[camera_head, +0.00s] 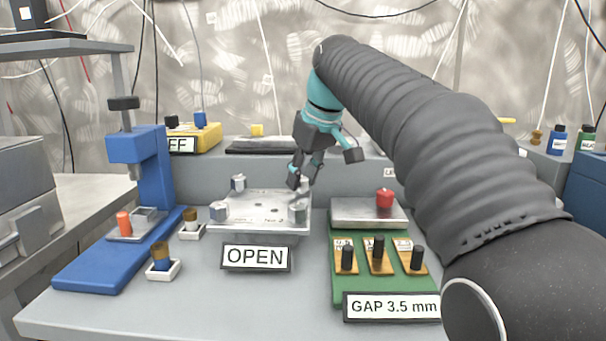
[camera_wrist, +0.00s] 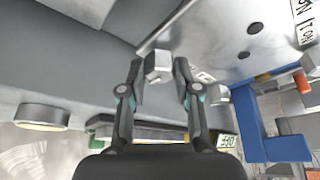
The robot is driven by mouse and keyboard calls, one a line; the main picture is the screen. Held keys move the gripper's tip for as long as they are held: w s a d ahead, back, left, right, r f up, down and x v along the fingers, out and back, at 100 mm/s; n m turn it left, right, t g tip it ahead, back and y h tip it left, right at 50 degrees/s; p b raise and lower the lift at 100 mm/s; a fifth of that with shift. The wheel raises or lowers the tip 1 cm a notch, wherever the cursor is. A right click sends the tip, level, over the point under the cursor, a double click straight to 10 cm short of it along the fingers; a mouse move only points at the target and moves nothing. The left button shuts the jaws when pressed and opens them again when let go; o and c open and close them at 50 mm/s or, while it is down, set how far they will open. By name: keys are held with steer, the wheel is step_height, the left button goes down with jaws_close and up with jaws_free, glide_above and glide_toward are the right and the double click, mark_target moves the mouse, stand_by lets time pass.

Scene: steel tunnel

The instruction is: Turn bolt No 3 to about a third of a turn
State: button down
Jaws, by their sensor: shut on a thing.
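A silvery plate (camera_head: 262,199) lies on the bench with hex-headed bolts near its corners. My gripper (camera_head: 302,181) reaches down at the plate's back right corner. In the wrist view, my gripper (camera_wrist: 159,72) has its two fingers on either side of a grey bolt head (camera_wrist: 158,66) and is shut on it. The other bolts are at the back left (camera_head: 238,183), front left (camera_head: 219,211) and front right (camera_head: 298,212). The bolt numbers are not readable, so I cannot tell which is No 3. A sign (camera_head: 256,257) reading "OPEN" stands before the plate.
A blue press (camera_head: 155,160) stands at left. A green board (camera_head: 350,285) with several black-knobbed pieces and a "GAP 3.5 mm" sign (camera_head: 391,306) is at right. A yellow box (camera_head: 195,137) sits at the back.

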steer(key=m+h+p, duration=0.1)
steer(key=m, duration=0.2)
steer(key=m+t+h+p, duration=0.1)
steer(key=m+p, duration=0.1)
steer(key=m, duration=0.1)
steer(key=shift+a+r+p, duration=0.1)
steer(key=shift+a+p, duration=0.1)
steer(key=shift+p, duration=0.1)
steer(key=m+h+p, duration=0.1)
steer(key=m+h, duration=0.1)
steer(key=m, duration=0.3)
steer(key=shift+a, duration=0.1)
steer(key=m+h, duration=0.1)
steer(key=m, duration=0.2)
steer(key=m+g+h, duration=0.1)
steer(key=m, duration=0.3)
steer(key=shift+w+a, duration=0.1)
steer(key=m+g+h, duration=0.1)
steer(key=m+g, duration=0.1)
steer(key=m, duration=0.3)
steer(key=shift+m, duration=0.3)
steer(key=shift+g, duration=0.3)
steer(key=c, duration=0.8)
jaws_free()
